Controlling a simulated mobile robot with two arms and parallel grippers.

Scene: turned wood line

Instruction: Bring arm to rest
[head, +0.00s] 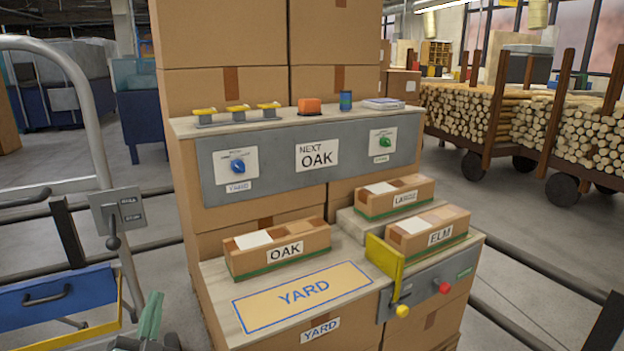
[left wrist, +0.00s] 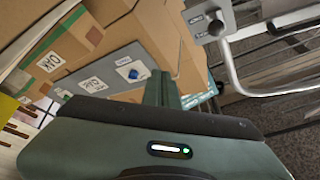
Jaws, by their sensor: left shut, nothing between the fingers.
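My left gripper (head: 152,312) shows at the bottom left of the head view, with its green fingers pointing up and shut with nothing between them. It is left of the yard station and apart from it. In the left wrist view the closed green fingers (left wrist: 162,88) stand in front of the station's grey panel (left wrist: 118,75) and the brown cartons. My right gripper is in neither view.
The yard station holds an OAK box (head: 278,255), a LARGE box (head: 394,201), an ELM box (head: 428,235) and a YARD mat (head: 303,293). A grey tube frame (head: 92,140) and a blue drawer (head: 55,302) stand at the left. Log carts (head: 470,115) stand at the right.

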